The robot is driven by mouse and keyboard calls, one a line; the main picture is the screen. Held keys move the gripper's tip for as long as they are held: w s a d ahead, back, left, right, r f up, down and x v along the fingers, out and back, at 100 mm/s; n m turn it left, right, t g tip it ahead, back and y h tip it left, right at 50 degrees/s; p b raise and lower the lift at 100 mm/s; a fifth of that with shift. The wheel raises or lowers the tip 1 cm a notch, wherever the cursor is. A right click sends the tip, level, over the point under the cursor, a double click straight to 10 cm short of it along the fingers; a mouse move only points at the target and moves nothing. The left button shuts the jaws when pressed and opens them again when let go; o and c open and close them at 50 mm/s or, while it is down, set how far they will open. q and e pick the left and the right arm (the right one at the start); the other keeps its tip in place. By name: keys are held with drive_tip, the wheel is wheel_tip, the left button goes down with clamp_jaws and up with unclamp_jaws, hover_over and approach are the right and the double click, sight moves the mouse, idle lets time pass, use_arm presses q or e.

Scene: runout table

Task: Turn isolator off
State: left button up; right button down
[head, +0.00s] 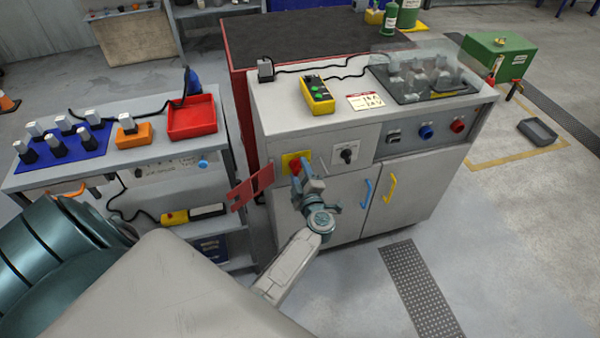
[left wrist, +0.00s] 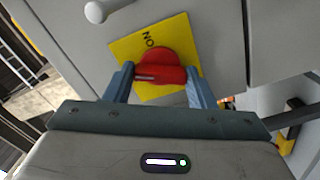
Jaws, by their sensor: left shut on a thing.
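The isolator is a red rotary handle on a yellow plate (left wrist: 178,32) on the front of the grey cabinet. In the left wrist view the red handle (left wrist: 160,66) sits between my two gripper fingers, with the word ON on the plate above it. My left gripper (left wrist: 158,88) is shut on the handle, one blue finger on each side. In the head view the yellow plate (head: 288,161) shows at the cabinet's upper left front, with my left gripper (head: 304,172) at the red handle. My right gripper is not in view.
Right of the isolator is a black selector knob (head: 347,154), then a panel with a blue knob (head: 426,132) and a red knob (head: 457,126). A red hinged plate (head: 251,187) sticks out left of the isolator. A bench with a red tray (head: 192,117) stands at left.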

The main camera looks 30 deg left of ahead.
use_arm(q)
drive_tip(key=shift+f+n, duration=0.1)
drive_tip(key=shift+n, duration=0.8)
drive_tip(key=shift+n+b, duration=0.65)
drive_tip(key=shift+n, duration=1.05)
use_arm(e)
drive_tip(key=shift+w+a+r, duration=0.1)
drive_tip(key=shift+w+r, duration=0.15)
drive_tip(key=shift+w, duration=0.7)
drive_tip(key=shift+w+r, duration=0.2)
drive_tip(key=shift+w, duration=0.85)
use_arm(q)
drive_tip(key=o, duration=1)
